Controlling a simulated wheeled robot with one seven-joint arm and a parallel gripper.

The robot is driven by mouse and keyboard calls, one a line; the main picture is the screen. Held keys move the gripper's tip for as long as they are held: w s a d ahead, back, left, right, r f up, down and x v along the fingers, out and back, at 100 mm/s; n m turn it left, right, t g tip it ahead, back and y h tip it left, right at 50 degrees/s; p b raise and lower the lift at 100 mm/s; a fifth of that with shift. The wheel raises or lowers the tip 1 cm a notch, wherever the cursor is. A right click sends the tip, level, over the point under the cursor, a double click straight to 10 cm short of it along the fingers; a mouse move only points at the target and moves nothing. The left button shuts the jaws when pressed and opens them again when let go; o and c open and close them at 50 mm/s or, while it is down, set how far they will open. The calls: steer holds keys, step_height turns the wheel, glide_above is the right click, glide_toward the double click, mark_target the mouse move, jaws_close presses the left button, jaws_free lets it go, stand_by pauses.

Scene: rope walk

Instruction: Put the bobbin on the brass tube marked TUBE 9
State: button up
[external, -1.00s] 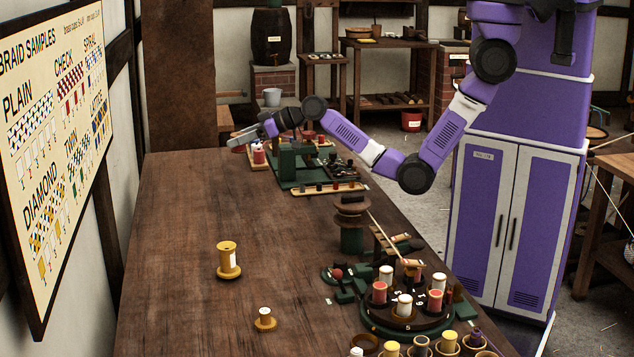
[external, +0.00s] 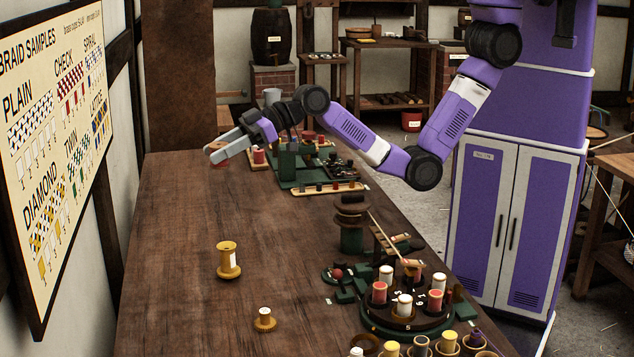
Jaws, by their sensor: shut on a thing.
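My gripper (external: 219,152) is over the far left part of the bench, to the left of the small wooden tray. Its jaws are shut on a small reddish bobbin (external: 221,164), which shows only partly under the fingertips and appears just above the bench top. A dark round braiding stand (external: 375,326) at the front right carries several bobbins with white and red thread, with small numbers among them. I cannot make out a brass tube marked TUBE 9.
A green fixture (external: 289,165) and a dark post with a disc (external: 352,215) stand along the right side. Several cups with bobbins fill the front right corner. The bench's left middle is clear.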

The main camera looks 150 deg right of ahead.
mark_target(226, 245)
step_height(226, 245, down, 20)
steer(key=shift+s+d+f+p, duration=0.1)
steer(key=shift+s+p, duration=0.05)
steer(key=shift+p, duration=0.75)
steer(key=shift+f, duration=0.15)
steer(key=o, duration=1.3)
steer(key=shift+o, duration=0.3)
